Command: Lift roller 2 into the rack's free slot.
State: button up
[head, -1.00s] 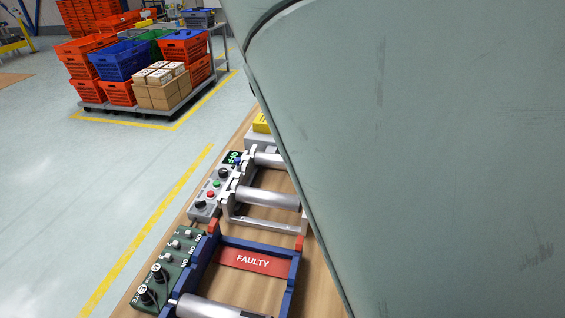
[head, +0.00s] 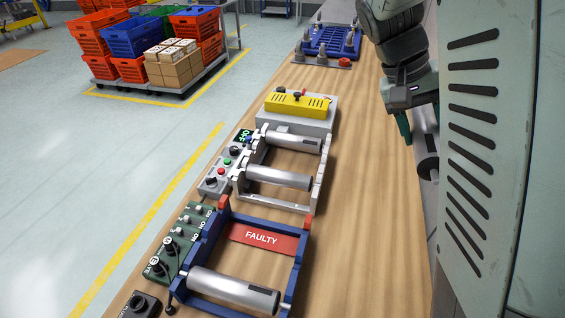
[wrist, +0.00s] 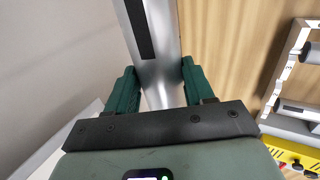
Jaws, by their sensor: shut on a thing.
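My gripper (wrist: 158,85) is shut on a silver roller (wrist: 152,30) with a black band, its green fingers on both sides of it. I cannot read a number on this roller. In the head view my gripper (head: 414,118) is at the table's right side, and part of the held roller (head: 428,167) shows below it. The light grey rack (head: 316,186) stands left of it and holds two silver rollers, an upper one (head: 292,141) and a lower one (head: 279,177). Its near end, below the lower roller, has no roller across it.
A blue frame (head: 206,243) with a red FAULTY plate holds another roller (head: 233,290). Control boxes (head: 222,170) line the table's left edge. A yellow-topped unit (head: 297,103) stands behind the rack, a blue fixture (head: 328,42) farther back. Wood right of the rack is clear.

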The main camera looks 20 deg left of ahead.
jog(key=s+a+f+m+g+y, duration=0.2)
jog(key=s+a+f+m, duration=0.3)
jog(key=a+f, duration=0.3)
jog(key=s+a+f+m+g+y, duration=0.2)
jog(key=s+a+f+m, duration=0.3)
jog(key=a, duration=0.7)
jog(key=s+a+f+m+g+y, duration=0.2)
jog(key=s+a+f+m, duration=0.3)
jog(key=f, duration=0.8)
jog(key=shift+a+m, duration=1.5)
jog(key=shift+a, duration=1.05)
jog(key=shift+f, duration=0.4)
jog(key=shift+f, duration=0.35)
jog(key=shift+f, duration=0.3)
jog(key=o, duration=1.5)
jog(key=shift+c, duration=0.2)
